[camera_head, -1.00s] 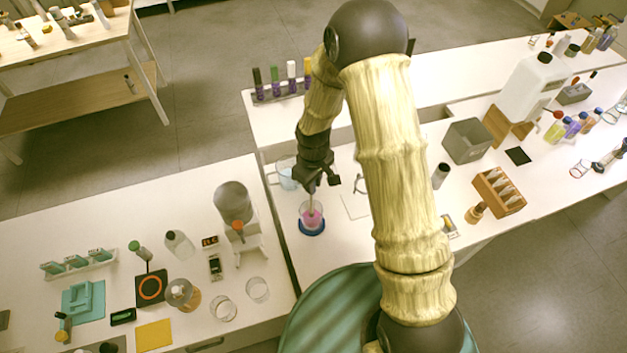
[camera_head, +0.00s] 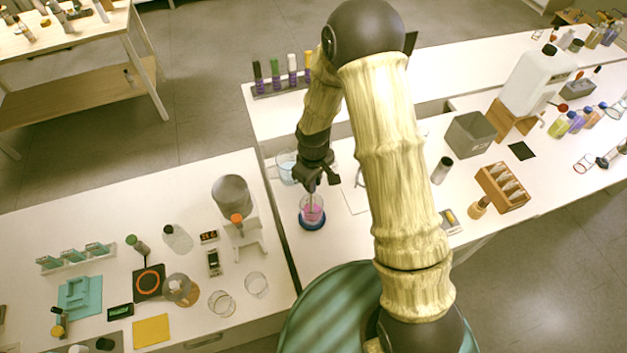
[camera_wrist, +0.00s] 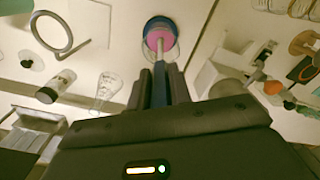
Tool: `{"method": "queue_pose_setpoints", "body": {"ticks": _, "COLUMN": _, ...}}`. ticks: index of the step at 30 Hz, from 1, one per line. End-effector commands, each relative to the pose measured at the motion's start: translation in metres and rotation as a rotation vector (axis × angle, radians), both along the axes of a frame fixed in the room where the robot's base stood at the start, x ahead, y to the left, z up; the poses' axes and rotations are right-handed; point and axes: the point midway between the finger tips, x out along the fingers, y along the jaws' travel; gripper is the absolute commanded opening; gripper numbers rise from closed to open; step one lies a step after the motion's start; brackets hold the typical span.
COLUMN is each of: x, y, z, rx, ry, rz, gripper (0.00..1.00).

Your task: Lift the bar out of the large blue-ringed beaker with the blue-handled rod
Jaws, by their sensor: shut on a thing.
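The large blue-ringed beaker (camera_head: 312,213) holds pink liquid and stands on the bench below my gripper (camera_head: 318,183). It also shows at the top of the wrist view (camera_wrist: 158,30). My gripper is shut on the blue-handled rod (camera_wrist: 159,82), whose blue handle sits between the fingers. The rod's pale shaft reaches down into the pink liquid. In the head view only a thin part of the rod shows, above the beaker's mouth. I cannot make out the bar; the liquid and the rod hide the beaker's bottom.
A grey stand with a vessel (camera_head: 233,196) is to the left, across the bench gap. A dark-capped bottle (camera_head: 442,170) and grey bin (camera_head: 470,134) are right of my arm.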

Motion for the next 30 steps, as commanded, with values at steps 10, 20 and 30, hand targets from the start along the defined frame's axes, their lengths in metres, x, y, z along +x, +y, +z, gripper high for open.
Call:
{"method": "queue_pose_setpoints", "body": {"ticks": 10, "x": 0.0, "y": 0.0, "z": 0.0, "rx": 0.0, "ry": 0.0, "rz": -0.002, "gripper": 0.02}}
{"method": "queue_pose_setpoints", "body": {"ticks": 20, "x": 0.0, "y": 0.0, "z": 0.006, "rx": 0.0, "ry": 0.0, "rz": 0.0, "gripper": 0.02}}
{"method": "queue_pose_setpoints", "body": {"ticks": 30, "x": 0.0, "y": 0.0, "z": 0.02, "rx": 0.001, "ry": -0.001, "rz": 0.0, "gripper": 0.02}}
